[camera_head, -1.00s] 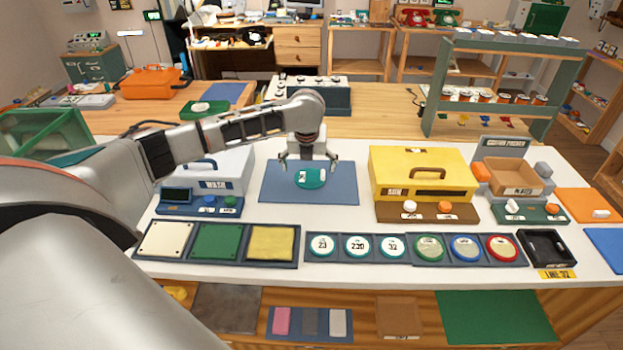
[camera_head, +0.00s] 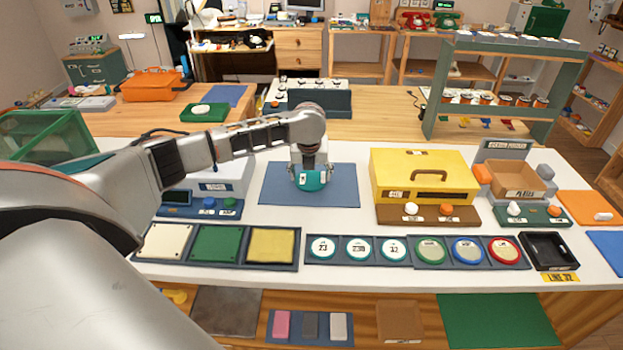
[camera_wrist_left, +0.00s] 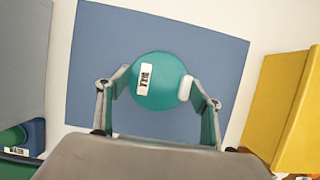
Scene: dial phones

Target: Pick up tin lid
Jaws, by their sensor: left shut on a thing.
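The tin lid (camera_head: 313,181) is a round teal piece with a white label and a small white block on its top. It is over the blue mat (camera_head: 343,196) on the white table. My left gripper (camera_head: 311,176) points down at it and is shut on it. In the left wrist view the lid (camera_wrist_left: 160,88) sits between the two fingers of the gripper (camera_wrist_left: 160,90), with the mat (camera_wrist_left: 98,60) behind it. I cannot tell whether the lid touches the mat. My right gripper is not in view.
A white machine (camera_head: 226,172) stands left of the mat and a yellow box (camera_head: 410,170) with a handle stands right. In front lie a tray of coloured squares (camera_head: 300,262) and a row of round discs (camera_head: 358,248). Bare white tabletop lies between mat and discs.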

